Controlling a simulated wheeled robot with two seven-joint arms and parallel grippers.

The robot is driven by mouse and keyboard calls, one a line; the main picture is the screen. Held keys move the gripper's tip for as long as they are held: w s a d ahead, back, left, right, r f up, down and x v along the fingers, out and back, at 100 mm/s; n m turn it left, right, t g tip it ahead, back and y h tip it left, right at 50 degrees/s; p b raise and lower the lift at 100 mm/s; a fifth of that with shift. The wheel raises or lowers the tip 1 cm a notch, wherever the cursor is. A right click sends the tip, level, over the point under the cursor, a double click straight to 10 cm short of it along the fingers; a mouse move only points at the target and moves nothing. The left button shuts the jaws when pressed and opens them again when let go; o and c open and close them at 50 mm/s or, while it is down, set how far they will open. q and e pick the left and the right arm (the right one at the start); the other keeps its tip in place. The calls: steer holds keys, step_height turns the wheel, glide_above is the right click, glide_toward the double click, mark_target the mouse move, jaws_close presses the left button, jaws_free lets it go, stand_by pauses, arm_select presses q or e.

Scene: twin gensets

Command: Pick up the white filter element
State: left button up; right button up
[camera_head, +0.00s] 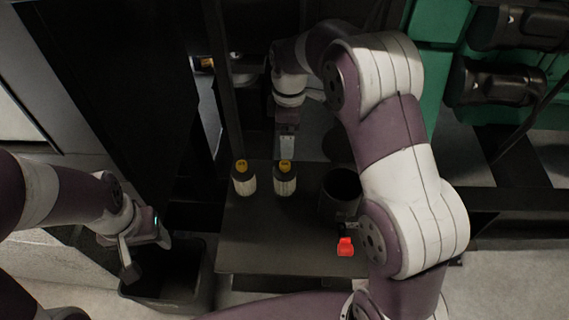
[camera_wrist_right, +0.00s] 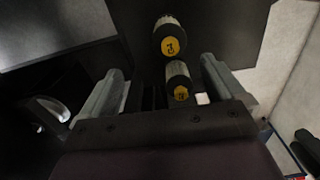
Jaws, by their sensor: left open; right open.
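Two white filter elements with yellow caps stand upright side by side on a dark shelf (camera_head: 250,255): a left one (camera_head: 244,184) and a right one (camera_head: 285,185). In the right wrist view one filter (camera_wrist_right: 178,72) lies between the open fingers and the other (camera_wrist_right: 166,30) is farther out; I cannot tell whether the fingers touch the nearer one. My right gripper (camera_head: 286,150) is open, just behind the right filter in the head view. My left gripper (camera_head: 145,252) is open and empty, above a dark bin at the lower left.
A dark round container (camera_head: 340,185) stands on the shelf right of the filters, with a red object (camera_head: 345,246) in front. A dark bin (camera_head: 195,300) stands left of the shelf. A dark post rises behind the left filter. The shelf's front left is clear.

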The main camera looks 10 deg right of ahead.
mark_target(285, 164)
steer(key=shift+s+a+f+b, duration=0.45)
steer(key=shift+s+a+f, duration=0.4)
steer(key=shift+a, duration=0.05)
steer(key=f, duration=0.1)
steer(key=w+f, duration=0.1)
steer(key=f, duration=0.1)
steer(key=d+f, duration=0.1)
steer(key=f, duration=0.1)
steer(key=shift+w+d+f+p, duration=0.1)
steer(key=shift+w+p, duration=0.05)
steer(key=shift+p, duration=0.25)
steer(key=f, duration=0.3)
steer(key=s+a+f+p, duration=0.1)
steer(key=shift+s+f, duration=0.1)
steer(key=shift+f, duration=0.25)
steer(key=shift+w+d+f, duration=0.2)
steer(key=shift+f, duration=0.15)
steer(key=shift+s+a+r, duration=0.1)
steer(key=c, duration=1)
arm_select(q)
steer(key=shift+s+a+r, duration=0.3)
steer(key=shift+a+r, duration=0.25)
arm_select(e)
steer(key=shift+c, duration=0.7)
